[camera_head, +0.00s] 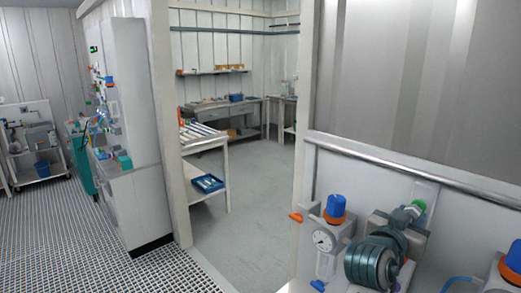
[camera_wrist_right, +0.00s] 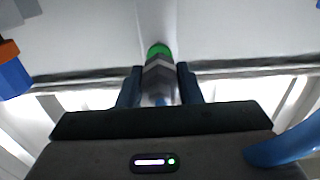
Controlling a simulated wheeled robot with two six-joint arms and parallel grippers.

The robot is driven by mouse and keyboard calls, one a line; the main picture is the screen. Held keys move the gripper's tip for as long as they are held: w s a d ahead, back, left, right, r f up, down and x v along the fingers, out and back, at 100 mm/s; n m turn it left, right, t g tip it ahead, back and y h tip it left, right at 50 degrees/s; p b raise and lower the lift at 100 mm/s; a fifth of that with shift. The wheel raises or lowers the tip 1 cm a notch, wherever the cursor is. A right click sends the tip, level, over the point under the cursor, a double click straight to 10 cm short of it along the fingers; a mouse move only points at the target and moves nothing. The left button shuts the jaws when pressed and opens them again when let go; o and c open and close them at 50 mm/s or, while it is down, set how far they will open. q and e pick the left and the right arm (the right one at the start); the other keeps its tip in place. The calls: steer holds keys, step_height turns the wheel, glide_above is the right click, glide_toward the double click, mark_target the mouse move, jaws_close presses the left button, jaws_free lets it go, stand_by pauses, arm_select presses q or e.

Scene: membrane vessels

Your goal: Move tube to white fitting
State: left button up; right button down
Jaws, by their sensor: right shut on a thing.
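My right gripper (camera_head: 408,214) is at the wall panel on the right of the head view. In the right wrist view, its two dark blue fingers (camera_wrist_right: 159,88) are shut on a grey fitting piece with a green ring (camera_wrist_right: 159,50) at its far end and a clear part between the fingers. The green end also shows in the head view (camera_head: 417,205), close to the panel. A blue tube (camera_wrist_right: 285,145) curves at the right of the wrist view; a blue tube also shows low right in the head view (camera_head: 457,280). I cannot pick out a white fitting. My left gripper is out of view.
A regulator with a round gauge (camera_head: 324,240), blue knob and orange collar stands left of the gripper. A metal rail (camera_head: 400,165) runs along the panel top. An orange handle (camera_head: 296,217) sticks out at the panel's left edge. Open floor (camera_head: 245,215) lies beyond.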

steer(key=shift+a, duration=0.1)
steer(key=a+f+n+t+y+b, duration=0.1)
steer(key=a+f+n+t+y, duration=0.15)
steer(key=f, duration=0.45)
steer(key=a+f+n+t+y+b, duration=0.2)
steer(key=a+f+n+y, duration=0.15)
steer(key=f, duration=0.25)
steer(key=s+a+f+n+t+y+b, duration=0.1)
steer(key=s+a+f+n+y+b, duration=0.1)
steer(key=s+a+f+y, duration=0.4)
step_height(320, 180, down, 3)
steer(key=shift+s+f+n+y+b, duration=0.1)
steer(key=shift+s+n+y+b, duration=0.2)
steer(key=shift+s+n+y, duration=0.6)
steer(key=shift+s+a+t, duration=0.1)
steer(key=shift+t, duration=0.15)
steer(key=w+a+n+g+y, duration=0.2)
steer(key=a+n+g+y, duration=0.3)
steer(key=a, duration=0.4)
steer(key=w+a+n+g+y, duration=0.2)
steer(key=a+n+g+y, duration=0.2)
steer(key=a+n+y, duration=0.3)
steer(key=a+y, duration=0.2)
steer(key=y, duration=0.1)
steer(key=shift+w+g+y, duration=0.3)
steer(key=shift+w+g, duration=0.05)
steer(key=shift+g, duration=0.05)
